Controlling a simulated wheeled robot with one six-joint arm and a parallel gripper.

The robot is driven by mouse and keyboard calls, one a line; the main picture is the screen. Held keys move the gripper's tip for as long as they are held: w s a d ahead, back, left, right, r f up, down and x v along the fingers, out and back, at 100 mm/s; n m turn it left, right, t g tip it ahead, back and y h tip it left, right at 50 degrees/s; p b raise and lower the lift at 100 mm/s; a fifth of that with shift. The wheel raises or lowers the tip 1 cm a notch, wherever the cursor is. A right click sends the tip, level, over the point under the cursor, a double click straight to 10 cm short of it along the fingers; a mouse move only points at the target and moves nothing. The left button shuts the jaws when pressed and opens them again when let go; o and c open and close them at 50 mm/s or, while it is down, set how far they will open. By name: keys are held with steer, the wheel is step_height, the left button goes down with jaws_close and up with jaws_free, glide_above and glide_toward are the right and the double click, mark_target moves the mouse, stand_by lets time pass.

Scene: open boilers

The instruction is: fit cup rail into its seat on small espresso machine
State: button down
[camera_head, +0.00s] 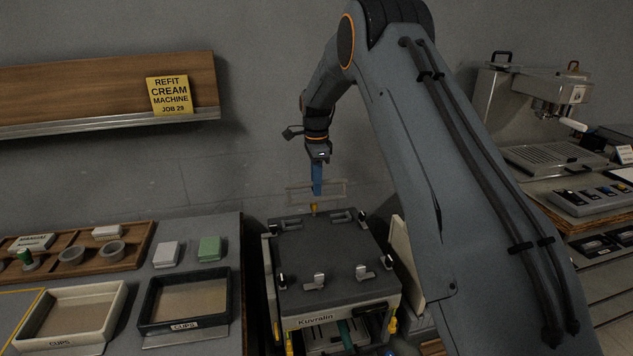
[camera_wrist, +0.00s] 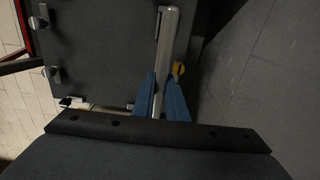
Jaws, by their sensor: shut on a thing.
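The small espresso machine (camera_head: 325,250), labelled Kuvralin, stands low at the middle in the head view, with a flat dark top. My gripper (camera_head: 317,192) is above the machine's back edge, blue fingers pointing down, shut on the cup rail (camera_head: 335,183). The rail looks like a thin pale frame held roughly level, apparently just above the top. In the wrist view the rail (camera_wrist: 167,50) is a light grey bar running between the two blue fingers (camera_wrist: 161,95). A yellow piece (camera_wrist: 179,68) shows beside it. I cannot tell whether the rail touches its seat.
Small metal clips (camera_head: 362,271) stand on the machine's top. To the left are a black cups tray (camera_head: 232,297), a cream cups tray (camera_head: 118,300) and a wooden parts tray (camera_head: 140,250). A larger espresso machine (camera_head: 490,90) stands at the right. A pale panel (camera_head: 407,262) leans beside the small machine.

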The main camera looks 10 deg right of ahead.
mark_target(316, 198)
steer(key=shift+f+b, duration=1.1)
steer(key=shift+f, duration=2.15)
steer(key=shift+f+b, duration=0.4)
steer(key=shift+f, duration=0.55)
steer(key=c, duration=1.7)
jaws_free()
steer(key=shift+r, duration=0.1)
step_height(316, 198, up, 8)
steer(key=shift+f+b, duration=0.15)
steer(key=shift+b, duration=0.95)
steer(key=shift+s, duration=0.15)
